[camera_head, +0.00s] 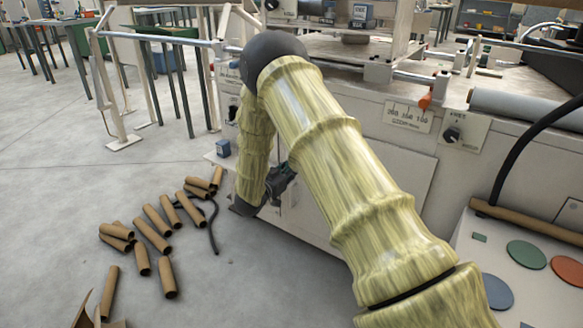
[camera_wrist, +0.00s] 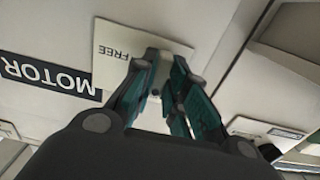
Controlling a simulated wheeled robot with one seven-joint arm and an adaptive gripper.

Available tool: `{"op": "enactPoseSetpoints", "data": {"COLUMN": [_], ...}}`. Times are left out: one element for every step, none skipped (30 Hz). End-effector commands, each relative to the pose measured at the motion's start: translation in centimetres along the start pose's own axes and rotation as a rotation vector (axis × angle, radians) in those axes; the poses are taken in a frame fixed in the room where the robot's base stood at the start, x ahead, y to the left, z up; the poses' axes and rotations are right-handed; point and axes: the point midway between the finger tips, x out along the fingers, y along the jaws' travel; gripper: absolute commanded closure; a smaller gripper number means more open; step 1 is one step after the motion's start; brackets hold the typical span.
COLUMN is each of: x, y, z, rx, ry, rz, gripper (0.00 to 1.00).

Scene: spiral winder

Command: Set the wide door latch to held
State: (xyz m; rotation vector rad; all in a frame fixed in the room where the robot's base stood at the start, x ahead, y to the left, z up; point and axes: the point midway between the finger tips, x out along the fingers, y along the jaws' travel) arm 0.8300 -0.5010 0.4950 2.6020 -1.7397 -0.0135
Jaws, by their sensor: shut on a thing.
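In the wrist view my gripper (camera_wrist: 168,68) reaches to a pale plate (camera_wrist: 112,62) lettered FREE, which appears upside down. The fingers are shut on a small part at this plate, apparently the latch; the fingers hide nearly all of it, so its setting cannot be read. The rest of the plate's lettering is also hidden. In the head view my gripper (camera_head: 281,181) is low against the front of the pale machine (camera_head: 385,165), partly behind my arm. The latch itself cannot be made out there.
A black MOTOR label (camera_wrist: 48,76) is beside the plate. Several cardboard tubes (camera_head: 152,234) and a dark hose (camera_head: 212,232) lie on the floor left of my arm. A knob (camera_head: 452,135) and an orange handle (camera_head: 425,100) are higher on the machine.

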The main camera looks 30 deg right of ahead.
Motion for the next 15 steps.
{"op": "enactPoseSetpoints", "data": {"x": [-0.04, -0.04, -0.05, -0.05, -0.05, -0.04, -0.03, -0.01, 0.0, 0.01, 0.02, 0.03, 0.03, 0.03, 0.01], "y": [-0.09, -0.09, -0.09, -0.09, -0.09, -0.08, -0.06, -0.04, -0.02, 0.0, 0.01, 0.02, 0.02, 0.03, 0.03], "z": [-0.02, -0.02, -0.02, -0.02, -0.02, -0.02, -0.02, -0.02, -0.02, -0.02, -0.02, -0.01, -0.01, -0.01, -0.01], "rx": [-0.001, -0.001, -0.001, -0.001, -0.001, -0.001, -0.001, -0.001, -0.001, -0.001, -0.001, -0.001, -0.001, 0.0, 0.0], "ry": [0.001, 0.001, 0.001, 0.001, 0.001, 0.001, 0.001, 0.001, 0.001, 0.001, 0.001, 0.001, 0.0, 0.0, 0.0], "rz": [-0.002, -0.002, -0.002, -0.002, -0.002, -0.002, -0.002, -0.001, -0.001, -0.001, -0.001, 0.0, 0.0, 0.0, 0.0], "gripper": [1.0, 1.0, 1.0, 0.8, 0.75, 0.67, 0.64, 0.64, 0.64, 0.64, 0.64, 0.64, 0.64, 0.64, 0.64]}}
